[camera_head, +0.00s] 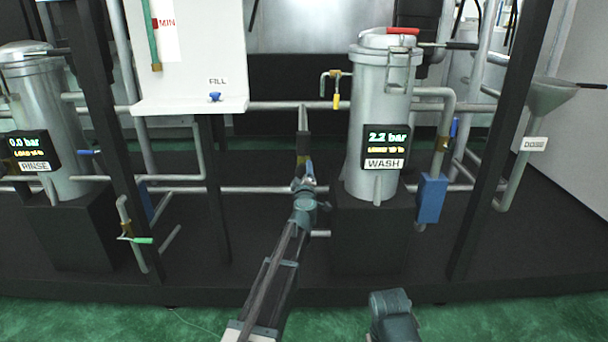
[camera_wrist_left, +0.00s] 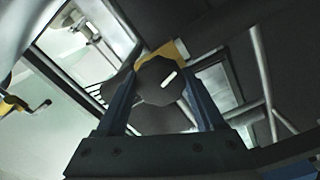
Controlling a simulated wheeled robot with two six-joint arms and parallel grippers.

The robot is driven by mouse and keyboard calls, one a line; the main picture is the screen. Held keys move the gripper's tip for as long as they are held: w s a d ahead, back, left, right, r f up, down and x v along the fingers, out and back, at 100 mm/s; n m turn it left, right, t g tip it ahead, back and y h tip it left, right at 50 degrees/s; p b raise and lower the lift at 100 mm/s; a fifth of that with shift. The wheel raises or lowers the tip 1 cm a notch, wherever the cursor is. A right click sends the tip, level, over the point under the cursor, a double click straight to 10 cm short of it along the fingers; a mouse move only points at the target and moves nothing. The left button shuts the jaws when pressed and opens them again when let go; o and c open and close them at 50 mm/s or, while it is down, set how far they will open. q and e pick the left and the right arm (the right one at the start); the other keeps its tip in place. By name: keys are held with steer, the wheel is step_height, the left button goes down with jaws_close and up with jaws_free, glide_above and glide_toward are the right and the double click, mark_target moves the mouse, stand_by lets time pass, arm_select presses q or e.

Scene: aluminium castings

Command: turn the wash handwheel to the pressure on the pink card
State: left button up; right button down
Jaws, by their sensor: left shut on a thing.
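The wash vessel (camera_head: 378,120) is a grey cylinder with a red-handled lid. Its display (camera_head: 387,138) reads 2.2 bar, with a smaller yellow line I cannot read surely, above a WASH label (camera_head: 384,163). My left gripper (camera_head: 304,172) is left of this vessel, at the pipework. In the left wrist view its two blue fingers are shut on a dark, round, faceted handwheel (camera_wrist_left: 150,95) with a white mark. A yellow-brass part (camera_wrist_left: 172,50) shows behind it. In the head view the handwheel is hidden by the gripper. I see no pink card.
The rinse vessel (camera_head: 45,110) at left reads 0.0 bar. A white tank (camera_head: 190,105) labelled FILL has a blue knob. Dark frame posts (camera_head: 500,140) and grey pipes stand around. A dosing funnel (camera_head: 552,95) is at right. The green floor (camera_head: 120,320) in front is clear.

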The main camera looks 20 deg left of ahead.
arm_select(q)
steer(key=n, duration=0.4)
steer(key=shift+n, duration=0.3)
steer(key=n, duration=0.4)
steer(key=shift+n, duration=0.3)
steer(key=o, duration=1.4)
steer(key=shift+s, duration=0.1)
steer(key=v, duration=1.3)
steer(key=shift+s+d+r, duration=0.1)
steer(key=shift+s, duration=0.2)
